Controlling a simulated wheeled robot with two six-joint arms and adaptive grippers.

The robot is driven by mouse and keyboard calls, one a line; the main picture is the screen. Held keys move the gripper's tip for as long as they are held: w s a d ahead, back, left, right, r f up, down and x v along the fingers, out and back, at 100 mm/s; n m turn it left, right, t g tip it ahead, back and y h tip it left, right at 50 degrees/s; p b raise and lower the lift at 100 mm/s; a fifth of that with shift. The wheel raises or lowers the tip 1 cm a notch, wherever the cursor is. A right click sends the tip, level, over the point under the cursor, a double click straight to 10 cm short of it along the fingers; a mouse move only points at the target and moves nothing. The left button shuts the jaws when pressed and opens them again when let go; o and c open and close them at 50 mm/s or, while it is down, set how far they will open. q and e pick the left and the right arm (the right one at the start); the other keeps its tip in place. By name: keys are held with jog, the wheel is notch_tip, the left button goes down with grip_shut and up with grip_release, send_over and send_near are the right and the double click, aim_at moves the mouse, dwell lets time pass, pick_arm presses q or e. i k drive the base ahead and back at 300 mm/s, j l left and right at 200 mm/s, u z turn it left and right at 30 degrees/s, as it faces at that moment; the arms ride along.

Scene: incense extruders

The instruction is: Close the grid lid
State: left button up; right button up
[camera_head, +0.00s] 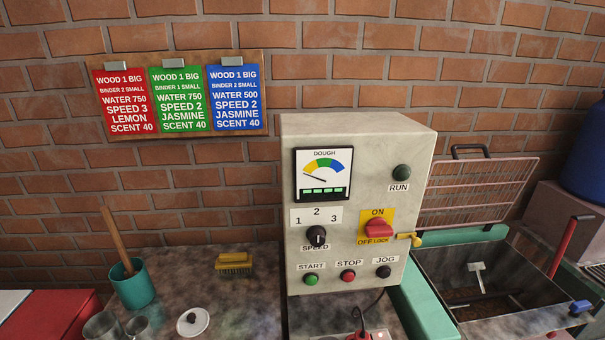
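The pink wire grid lid (470,193) stands raised, tilted up at the back of the mixing trough (434,276), with a dark handle (470,149) on its top edge. The trough is open below it, and a metal paddle shows inside over brown material. The control box (350,215) stands left of the lid and overlaps its left side. Neither of my grippers shows in this view.
A red lever (569,246) and a blue knob (580,307) are at the trough's right. A yellow lever (413,240) sticks out from the control box. A teal cup (135,287), yellow brush (234,262) and white lid (193,321) are on the left counter.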

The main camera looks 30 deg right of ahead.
aim_at(421, 232)
jog(key=z, duration=1.8)
